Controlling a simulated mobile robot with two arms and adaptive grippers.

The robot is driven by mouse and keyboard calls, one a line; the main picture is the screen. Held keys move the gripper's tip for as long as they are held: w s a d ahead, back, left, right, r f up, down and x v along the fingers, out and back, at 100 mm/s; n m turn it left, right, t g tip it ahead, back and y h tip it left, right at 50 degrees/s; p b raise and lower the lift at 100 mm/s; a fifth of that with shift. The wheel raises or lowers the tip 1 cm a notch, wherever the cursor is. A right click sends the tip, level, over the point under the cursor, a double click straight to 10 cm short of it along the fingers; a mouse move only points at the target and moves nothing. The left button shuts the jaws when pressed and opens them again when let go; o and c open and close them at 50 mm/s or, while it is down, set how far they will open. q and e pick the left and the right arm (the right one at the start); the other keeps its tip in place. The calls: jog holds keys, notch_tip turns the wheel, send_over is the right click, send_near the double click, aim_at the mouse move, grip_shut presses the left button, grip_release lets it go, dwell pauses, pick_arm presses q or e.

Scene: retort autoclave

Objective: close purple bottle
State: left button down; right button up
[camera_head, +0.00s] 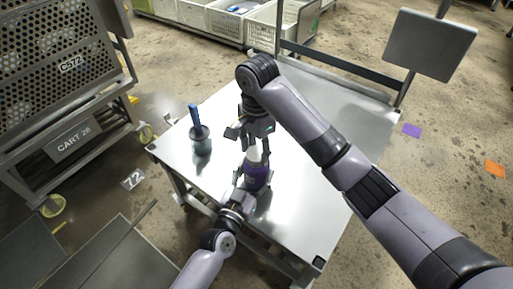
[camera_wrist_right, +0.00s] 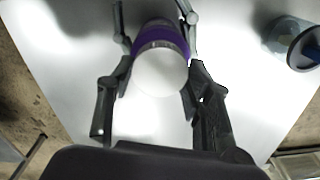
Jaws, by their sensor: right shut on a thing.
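The purple bottle (camera_head: 257,176) stands upright on the metal table, with a white cap (camera_head: 254,153) at its top. My right gripper (camera_head: 257,148) comes down from above and is shut on the white cap, one finger on each side. My left gripper (camera_head: 253,187) reaches in low from the front with its fingers on both sides of the bottle's body, shut on it. Whether the cap is fully seated cannot be told.
The table's right side is clear. A perforated cart (camera_head: 62,70) stands at left; white crates (camera_head: 233,20) are at the back.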

jog(key=m, duration=1.3)
jog(key=o, duration=0.8)
jog(key=shift+c, duration=0.2)
jog(key=shift+c, duration=0.4)
